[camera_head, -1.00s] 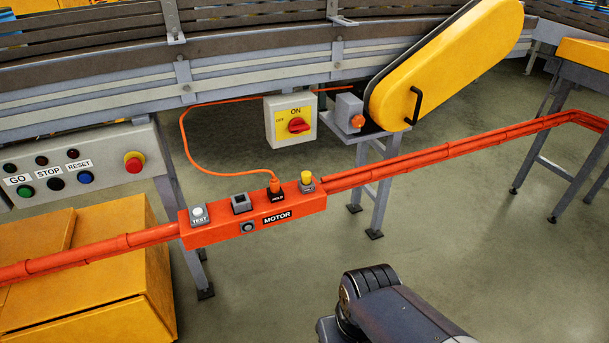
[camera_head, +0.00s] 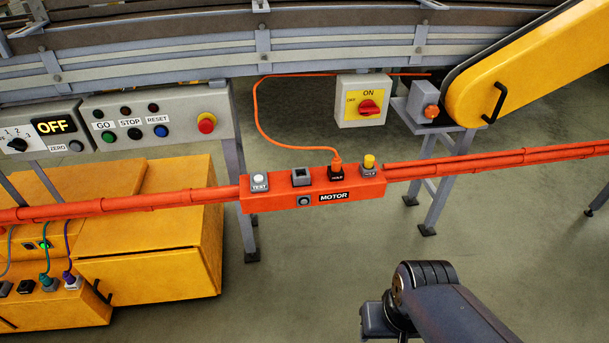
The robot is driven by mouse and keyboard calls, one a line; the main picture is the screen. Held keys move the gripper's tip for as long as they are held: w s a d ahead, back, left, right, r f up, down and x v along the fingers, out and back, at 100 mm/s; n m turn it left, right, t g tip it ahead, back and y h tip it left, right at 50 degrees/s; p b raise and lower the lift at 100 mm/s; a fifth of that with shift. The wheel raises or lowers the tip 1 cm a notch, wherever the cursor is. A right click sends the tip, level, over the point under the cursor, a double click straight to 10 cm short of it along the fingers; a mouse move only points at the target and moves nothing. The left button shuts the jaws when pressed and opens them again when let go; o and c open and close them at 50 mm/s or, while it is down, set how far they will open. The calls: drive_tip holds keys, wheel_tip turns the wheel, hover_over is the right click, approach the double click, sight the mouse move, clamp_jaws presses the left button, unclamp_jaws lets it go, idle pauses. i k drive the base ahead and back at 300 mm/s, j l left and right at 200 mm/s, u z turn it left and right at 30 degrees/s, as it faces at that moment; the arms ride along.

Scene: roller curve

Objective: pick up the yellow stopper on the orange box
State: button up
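The yellow stopper (camera_head: 369,161) stands upright in a grey socket at the right end of the orange box (camera_head: 278,202), which is labelled MOTOR. Left of it, an orange plug (camera_head: 337,163) with an orange cable sits in a black socket marked HOLD. Further left are an empty-looking square grey socket (camera_head: 301,177) and a white TEST button (camera_head: 259,181). My arm shows at the bottom right, in front of and below the box. My gripper is not visible.
An orange rail runs out from both ends of the box. A red ON/OFF switch (camera_head: 368,108) hangs behind it. A control panel (camera_head: 152,138) and yellow cabinets (camera_head: 150,265) are at left. The floor below the box is open.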

sight(369, 159)
drive_tip(key=i+l+u, duration=0.55)
drive_tip(key=i+l, duration=0.15)
drive_tip(key=l, duration=0.25)
drive_tip(key=i+l+u, duration=0.2)
drive_tip(key=l, duration=0.15)
drive_tip(key=i+l+u, duration=0.2)
drive_tip(key=l, duration=0.2)
